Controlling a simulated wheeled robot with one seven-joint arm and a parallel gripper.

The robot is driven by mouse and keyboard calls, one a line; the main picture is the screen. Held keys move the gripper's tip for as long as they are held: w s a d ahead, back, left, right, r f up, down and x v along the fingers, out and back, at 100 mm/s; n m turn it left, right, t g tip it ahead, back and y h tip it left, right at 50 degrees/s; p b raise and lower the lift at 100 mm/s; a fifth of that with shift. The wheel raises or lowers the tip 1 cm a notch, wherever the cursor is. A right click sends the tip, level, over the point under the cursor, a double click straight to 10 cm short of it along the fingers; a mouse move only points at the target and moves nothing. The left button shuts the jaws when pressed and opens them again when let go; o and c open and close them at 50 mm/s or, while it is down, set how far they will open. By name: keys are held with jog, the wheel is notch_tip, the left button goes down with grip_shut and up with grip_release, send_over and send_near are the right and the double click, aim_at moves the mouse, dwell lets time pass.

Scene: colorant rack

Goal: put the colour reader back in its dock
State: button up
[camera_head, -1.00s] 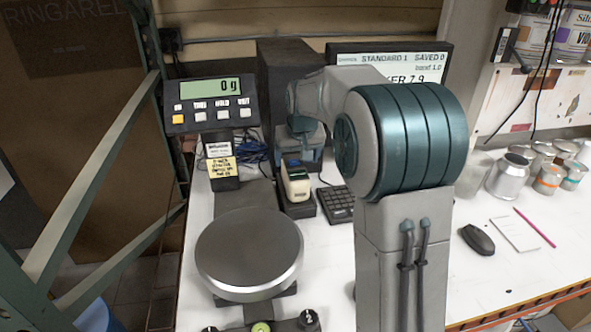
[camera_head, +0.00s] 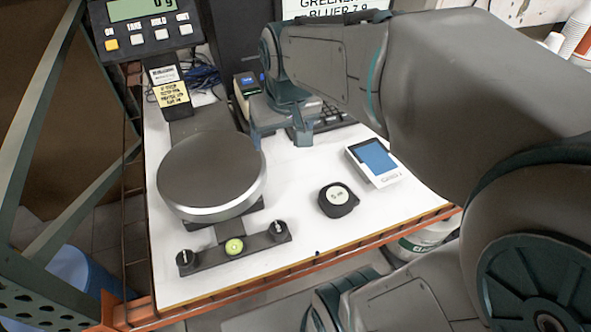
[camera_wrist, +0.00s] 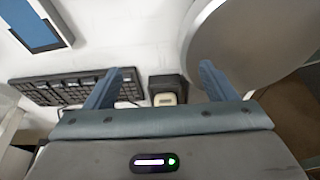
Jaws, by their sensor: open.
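A small upright cream-white device (camera_head: 246,84) with a blue display, which looks like the colour reader, stands in a black base that looks like its dock, left of the keyboard. In the wrist view, the cream piece (camera_wrist: 165,99) sits in the black dock (camera_wrist: 168,84). Whether it is fully seated I cannot tell. My gripper (camera_head: 279,137) is open and empty, just in front and right of it in the head view, and partly hides it. In the wrist view, my gripper (camera_wrist: 162,70) has its two blue fingers spread, with the dock showing between them.
A round scale plate (camera_head: 211,170) stands to the left, close to my gripper. A black keyboard (camera_head: 335,116) lies behind my gripper. A black round puck (camera_head: 338,201) and a white blue-screened device (camera_head: 375,162) lie at the right. Clear white tabletop lies around the puck.

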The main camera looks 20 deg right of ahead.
jog(key=s+f, duration=0.4)
jog(key=s, duration=0.5)
